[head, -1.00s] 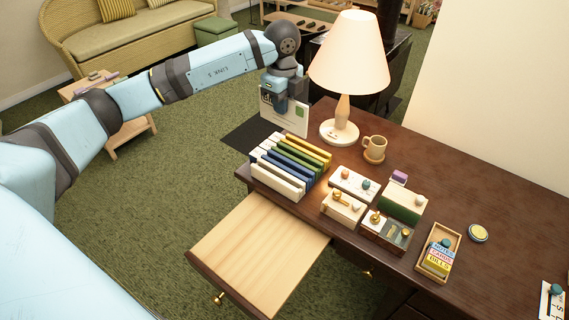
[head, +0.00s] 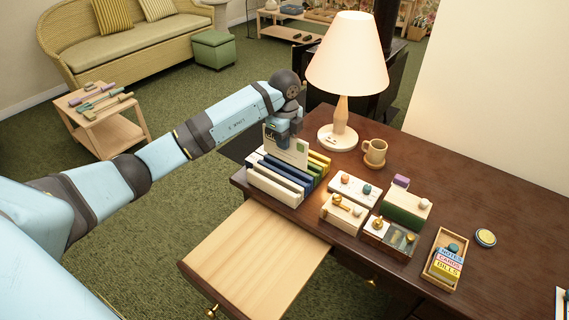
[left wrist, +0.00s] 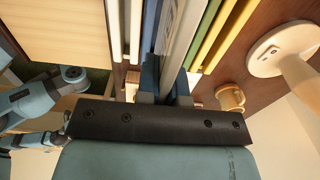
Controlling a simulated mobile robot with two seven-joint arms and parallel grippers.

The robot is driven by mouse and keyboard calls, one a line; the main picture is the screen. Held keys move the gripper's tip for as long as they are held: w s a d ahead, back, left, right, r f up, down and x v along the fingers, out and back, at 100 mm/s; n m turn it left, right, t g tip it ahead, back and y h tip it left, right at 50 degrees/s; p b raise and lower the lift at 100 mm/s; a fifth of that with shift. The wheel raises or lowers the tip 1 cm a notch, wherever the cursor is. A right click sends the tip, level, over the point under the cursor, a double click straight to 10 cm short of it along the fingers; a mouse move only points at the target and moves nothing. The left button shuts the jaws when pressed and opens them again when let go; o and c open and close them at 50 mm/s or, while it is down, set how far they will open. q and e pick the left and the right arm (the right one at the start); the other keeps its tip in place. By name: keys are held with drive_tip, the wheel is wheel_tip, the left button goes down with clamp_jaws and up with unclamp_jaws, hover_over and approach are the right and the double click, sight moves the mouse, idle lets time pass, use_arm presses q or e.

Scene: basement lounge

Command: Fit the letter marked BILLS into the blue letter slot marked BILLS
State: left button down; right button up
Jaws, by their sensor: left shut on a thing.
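My left gripper (head: 284,136) is shut on the top of a white letter (head: 288,152), which has dark print and a green stamp. The letter stands roughly upright over the slotted letter rack, which has white, blue and yellow slot walls. Its lower edge meets the blue walls (head: 294,180) in the head view; I cannot tell how deep it sits or in which slot. Slot labels are not readable. My right gripper is not in view.
The lamp (head: 339,136) stands close behind and right of the rack, with a mug (head: 375,151) beside it. Small boxes and a tray of labelled cards (head: 443,255) lie to the right. An open drawer (head: 255,262) juts out below the rack.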

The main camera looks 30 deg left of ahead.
sight(284, 160)
use_arm(q)
drive_tip(key=shift+f+b, duration=0.35)
drive_tip(key=shift+f, duration=3.45)
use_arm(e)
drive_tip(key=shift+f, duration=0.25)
use_arm(q)
drive_tip(key=shift+f, duration=0.2)
drive_tip(key=c, duration=1.3)
unclamp_jaws()
drive_tip(key=shift+o, duration=0.2)
drive_tip(key=shift+r, duration=0.1)
wheel_tip(284, 160, up, 11)
drive_tip(key=shift+r+p, duration=0.15)
drive_tip(key=shift+p, duration=0.45)
drive_tip(key=shift+r, duration=0.45)
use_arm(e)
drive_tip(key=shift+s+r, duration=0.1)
